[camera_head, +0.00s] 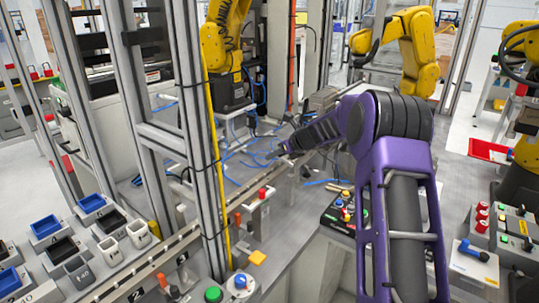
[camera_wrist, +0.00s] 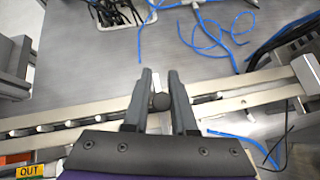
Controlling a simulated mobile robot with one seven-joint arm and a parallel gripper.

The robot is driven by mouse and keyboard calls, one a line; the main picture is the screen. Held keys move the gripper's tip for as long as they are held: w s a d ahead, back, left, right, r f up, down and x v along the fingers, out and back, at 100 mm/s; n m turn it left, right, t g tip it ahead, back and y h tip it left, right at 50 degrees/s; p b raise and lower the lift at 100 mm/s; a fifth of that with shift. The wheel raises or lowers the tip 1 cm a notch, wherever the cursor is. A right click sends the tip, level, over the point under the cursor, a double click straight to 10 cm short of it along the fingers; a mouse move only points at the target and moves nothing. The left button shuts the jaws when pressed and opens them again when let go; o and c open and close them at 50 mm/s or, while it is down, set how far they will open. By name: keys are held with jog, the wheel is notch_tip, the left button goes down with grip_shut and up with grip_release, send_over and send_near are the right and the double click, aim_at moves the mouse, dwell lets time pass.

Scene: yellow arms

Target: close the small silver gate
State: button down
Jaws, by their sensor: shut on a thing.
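My gripper (camera_wrist: 159,90) is shut on a dark round knob (camera_wrist: 160,102), which sits between its two fingers in the wrist view. The knob is over a silver metal bar (camera_wrist: 225,105) that crosses the picture; I take this bar to be part of the small silver gate, but its outline is unclear. My fingers hide part of the bar. In the head view my gripper (camera_head: 286,150) reaches left from my purple arm to the metal rail. The knob cannot be made out there, and I cannot tell how far the gate stands open.
Blue cables (camera_wrist: 215,35) lie on the grey surface beyond the rail. A tall metal post (camera_head: 200,150) stands left of my gripper. A button panel (camera_head: 345,210) is below my arm. Yellow robot arms (camera_head: 410,45) stand behind.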

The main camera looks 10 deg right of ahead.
jog(key=shift+w+d+r, duration=0.15)
jog(key=shift+d+r, duration=0.05)
jog(key=shift+d, duration=0.15)
dwell(0.3)
jog(key=c, duration=0.8)
grip_release()
jog(key=shift+f, duration=0.1)
jog(key=shift+o, duration=0.2)
jog(key=shift+a, duration=0.15)
jog(key=v, duration=1.7)
jog(key=shift+s, duration=0.25)
jog(key=shift+c, duration=0.4)
